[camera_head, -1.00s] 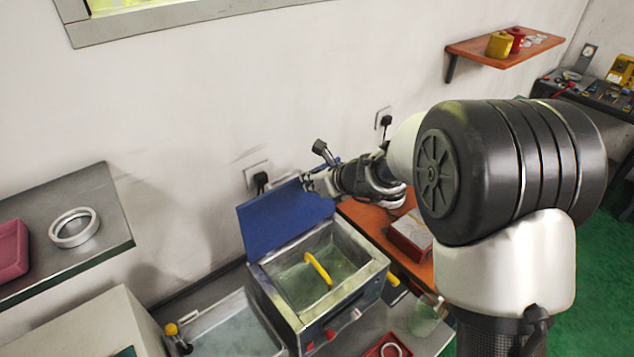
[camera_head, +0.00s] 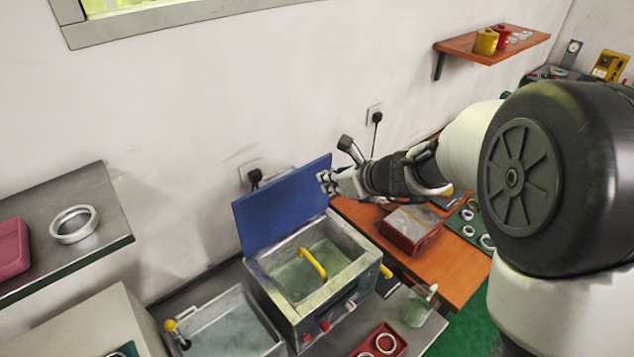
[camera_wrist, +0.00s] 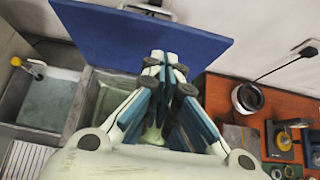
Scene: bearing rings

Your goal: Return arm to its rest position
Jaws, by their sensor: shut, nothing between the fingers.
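My gripper (camera_head: 327,182) is in front of the right edge of the raised blue lid (camera_head: 280,207) of the metal bath in the head view. In the wrist view my gripper (camera_wrist: 166,66) has its fingertips together with nothing between them, in front of the blue lid (camera_wrist: 130,38). My arm reaches in from the right, its big dark joint filling the right side of the head view.
The open bath (camera_head: 359,243) has a yellow handle (camera_head: 313,263) in it. A basin (camera_head: 238,325) is left of it. An orange bench (camera_head: 455,262) holds a red box (camera_head: 408,238) and several rings. A ring (camera_head: 74,224) lies on the left shelf. A wall shelf (camera_head: 465,43) is upper right.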

